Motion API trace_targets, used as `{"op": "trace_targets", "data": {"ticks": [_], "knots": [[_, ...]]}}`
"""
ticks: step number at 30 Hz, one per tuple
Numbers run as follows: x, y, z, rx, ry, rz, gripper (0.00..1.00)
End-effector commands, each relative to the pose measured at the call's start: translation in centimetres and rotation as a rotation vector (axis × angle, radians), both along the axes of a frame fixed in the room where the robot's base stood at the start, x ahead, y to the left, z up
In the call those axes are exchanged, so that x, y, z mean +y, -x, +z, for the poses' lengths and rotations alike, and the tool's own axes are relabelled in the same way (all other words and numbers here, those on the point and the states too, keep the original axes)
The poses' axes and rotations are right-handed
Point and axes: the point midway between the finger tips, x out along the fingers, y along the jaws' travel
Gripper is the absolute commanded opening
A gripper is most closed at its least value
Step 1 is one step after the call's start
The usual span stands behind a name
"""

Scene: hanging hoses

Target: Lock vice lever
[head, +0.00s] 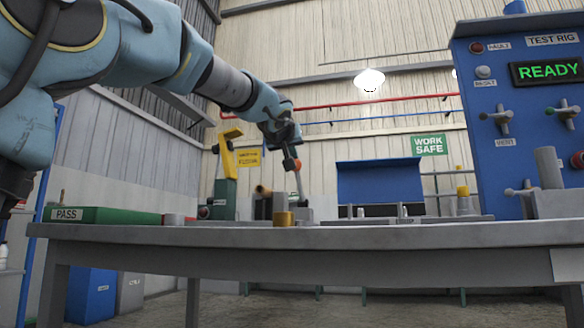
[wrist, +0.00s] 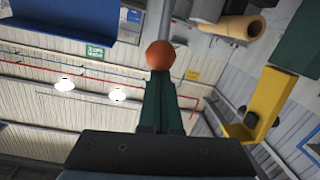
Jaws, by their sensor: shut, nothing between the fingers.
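The vice lever is a grey rod (head: 300,187) with an orange-red ball knob (head: 291,165) on its upper end. In the head view it leans slightly, rising from the grey vice (head: 281,207) on the bench. A brass-coloured pipe (wrist: 238,27) sits at the vice and shows in the wrist view. My gripper (head: 288,150) is just above the knob. In the wrist view its dark green fingers (wrist: 161,85) are shut together with nothing between them. Their tips are at the knob (wrist: 160,54), touching or very close; I cannot tell which. The rod (wrist: 166,20) runs on beyond the knob.
A yellow and green press (head: 226,170) stands left of the vice on the grey bench (head: 380,237). A green PASS box (head: 105,215) lies at the bench's left. The blue test rig (head: 525,90) reads READY at right. A brass cylinder (head: 284,219) stands near the vice.

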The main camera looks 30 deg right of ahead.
Motion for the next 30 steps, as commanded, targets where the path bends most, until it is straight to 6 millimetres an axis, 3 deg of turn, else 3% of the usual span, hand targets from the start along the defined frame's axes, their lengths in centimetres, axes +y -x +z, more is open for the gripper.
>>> {"op": "trace_targets", "data": {"ticks": [7,30], "knots": [[0.06,0.09,-1.04,0.002,0.000,0.000,0.00],[-0.02,0.10,-1.31,0.009,-0.007,0.000,0.00]]}}
